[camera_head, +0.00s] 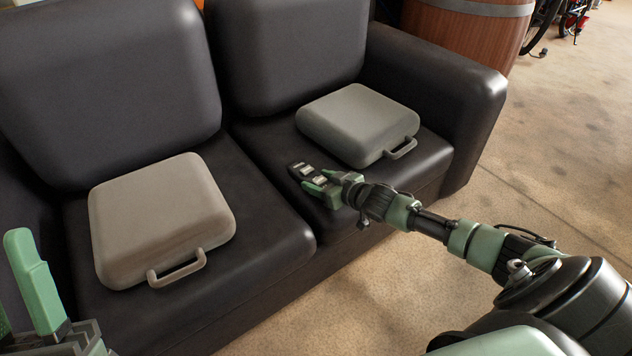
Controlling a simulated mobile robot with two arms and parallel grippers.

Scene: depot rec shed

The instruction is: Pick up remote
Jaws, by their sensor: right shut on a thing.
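The remote (300,169) is small and dark with pale patches, over the right seat of the dark sofa. My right gripper (318,181) reaches in from the right and is shut on the remote. Its green fingers cover part of the remote, and I cannot tell whether the remote still touches the seat. My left gripper (34,284) shows only in part at the lower left, with one green finger upright; its opening is cut off by the frame.
The dark sofa (262,178) fills the left and middle. A beige case (160,215) lies on its left seat, and a grey-green case (355,120) lies on the right seat behind my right gripper. A wooden barrel (465,35) stands behind. Concrete floor (560,150) is open at right.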

